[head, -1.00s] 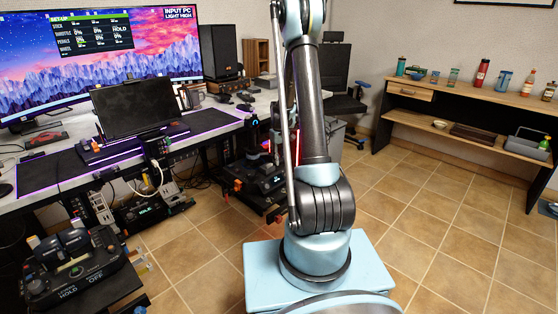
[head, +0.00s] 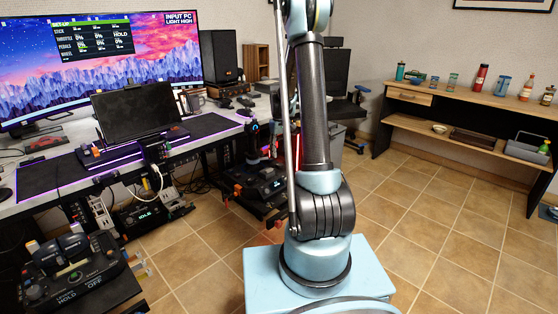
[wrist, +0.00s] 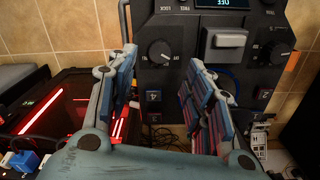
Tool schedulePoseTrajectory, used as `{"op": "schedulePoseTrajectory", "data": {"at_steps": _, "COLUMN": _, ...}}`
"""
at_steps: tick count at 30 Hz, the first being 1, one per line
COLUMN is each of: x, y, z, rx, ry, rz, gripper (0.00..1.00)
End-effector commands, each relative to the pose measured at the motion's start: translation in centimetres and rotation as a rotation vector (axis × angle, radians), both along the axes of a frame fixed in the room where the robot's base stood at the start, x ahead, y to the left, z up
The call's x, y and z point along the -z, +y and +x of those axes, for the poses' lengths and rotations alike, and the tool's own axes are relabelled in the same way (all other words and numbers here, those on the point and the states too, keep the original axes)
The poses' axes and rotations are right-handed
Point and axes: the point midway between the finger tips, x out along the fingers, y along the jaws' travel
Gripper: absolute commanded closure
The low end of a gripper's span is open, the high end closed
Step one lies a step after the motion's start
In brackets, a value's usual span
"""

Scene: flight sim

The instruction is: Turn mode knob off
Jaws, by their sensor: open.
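In the wrist view, a dark panel stands in front of my gripper (wrist: 160,68), with its lettering upside down. A round black knob (wrist: 160,53) with a pale pointer line sits on the panel, between my fingertips in the picture. My gripper is open, with one finger on each side of the knob; I cannot tell whether they touch it. A second black knob (wrist: 277,53) is at the panel's right. I cannot read which one is labelled mode. My gripper is out of the head view.
Cables hang below the panel. In the head view, a desk (head: 215,125) with monitors stands at left, a shelf (head: 470,112) at right, and tiled floor is open between.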

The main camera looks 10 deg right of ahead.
Motion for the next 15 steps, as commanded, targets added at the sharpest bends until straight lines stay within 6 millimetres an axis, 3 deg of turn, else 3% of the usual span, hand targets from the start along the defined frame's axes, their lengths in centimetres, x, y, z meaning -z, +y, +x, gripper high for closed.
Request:
{"op": "schedulePoseTrajectory", "data": {"at_steps": 6, "x": -3.3, "y": 0.0, "z": 0.0, "rx": 0.0, "ry": 0.0, "rz": 0.0, "gripper": 0.53}}
{"op": "schedulePoseTrajectory", "data": {"at_steps": 15, "x": -4.8, "y": 0.0, "z": 0.0, "rx": 0.0, "ry": 0.0, "rz": 0.0, "gripper": 0.53}}
